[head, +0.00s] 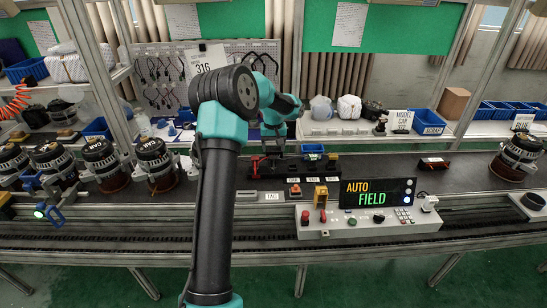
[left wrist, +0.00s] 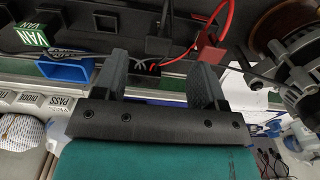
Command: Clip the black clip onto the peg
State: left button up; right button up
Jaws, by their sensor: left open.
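My left gripper (head: 276,146) is over the black fixture (head: 320,169) on the line; its fingers are small and partly lost against the dark parts there. In the left wrist view the left gripper (left wrist: 158,62) is open, with two dark fingers apart. A black block that looks like the black clip (left wrist: 157,46) shows in the gap between the fingers; I cannot tell whether they touch it. A red clip (left wrist: 209,50) with a red wire stands just right of the gap. I cannot tell the peg from the other black parts. My right gripper is not in view.
An alternator (left wrist: 300,70) is close on the right in the left wrist view. A blue bin (left wrist: 66,70) is at left. A control box (head: 365,222) with an AUTO FIELD display (head: 377,192) stands in front of the line. Several alternators (head: 105,160) stand at left.

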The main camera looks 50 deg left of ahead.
aim_at(274, 159)
pick_arm(q)
notch_tip(274, 159, up, 8)
jog(key=shift+f, duration=0.15)
dwell(0.9)
